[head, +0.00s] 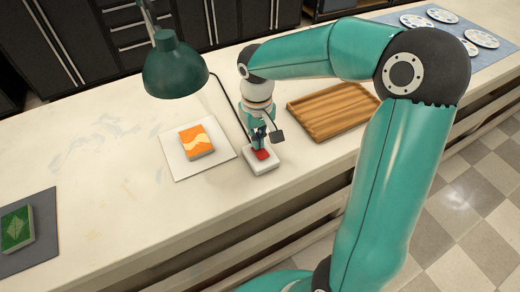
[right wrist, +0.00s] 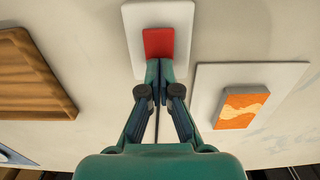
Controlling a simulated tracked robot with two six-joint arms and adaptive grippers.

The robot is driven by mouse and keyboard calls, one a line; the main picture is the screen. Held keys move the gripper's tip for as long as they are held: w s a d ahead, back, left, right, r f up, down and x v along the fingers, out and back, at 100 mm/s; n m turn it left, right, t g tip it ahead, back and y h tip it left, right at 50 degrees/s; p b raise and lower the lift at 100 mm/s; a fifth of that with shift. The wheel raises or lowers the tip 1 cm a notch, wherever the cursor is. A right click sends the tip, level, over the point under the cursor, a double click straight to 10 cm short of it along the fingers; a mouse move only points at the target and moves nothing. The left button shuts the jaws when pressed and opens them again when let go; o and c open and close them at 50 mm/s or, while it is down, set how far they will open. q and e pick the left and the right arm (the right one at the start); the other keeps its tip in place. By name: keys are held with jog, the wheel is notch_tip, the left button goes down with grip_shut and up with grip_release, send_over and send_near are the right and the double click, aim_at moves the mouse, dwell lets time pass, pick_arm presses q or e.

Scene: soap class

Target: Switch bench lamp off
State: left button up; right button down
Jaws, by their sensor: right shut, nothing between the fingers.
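The green bench lamp (head: 174,68) hangs over the counter at upper left in the head view. A white switch box (head: 262,160) with a red rocker (head: 262,154) sits on the counter, and a dark cord runs near it. My right gripper (head: 258,146) points down at the switch, fingers shut and empty. In the right wrist view the closed fingertips (right wrist: 160,68) overlap the near edge of the red rocker (right wrist: 159,42), on the white box (right wrist: 131,18). I cannot tell whether they touch it or which way it is tipped. My left gripper is not in view.
An orange soap bar (head: 196,140) lies on a white sheet (head: 178,169) left of the switch. A wooden tray (head: 333,109) lies to the right. A green soap bar (head: 17,228) rests on a dark mat at far left. Counter between is clear.

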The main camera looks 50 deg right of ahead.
jog(key=shift+r+p, duration=2.35)
jog(key=shift+r, duration=1)
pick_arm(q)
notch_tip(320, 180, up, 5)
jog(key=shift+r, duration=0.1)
pick_arm(e)
jog(key=shift+f, duration=0.1)
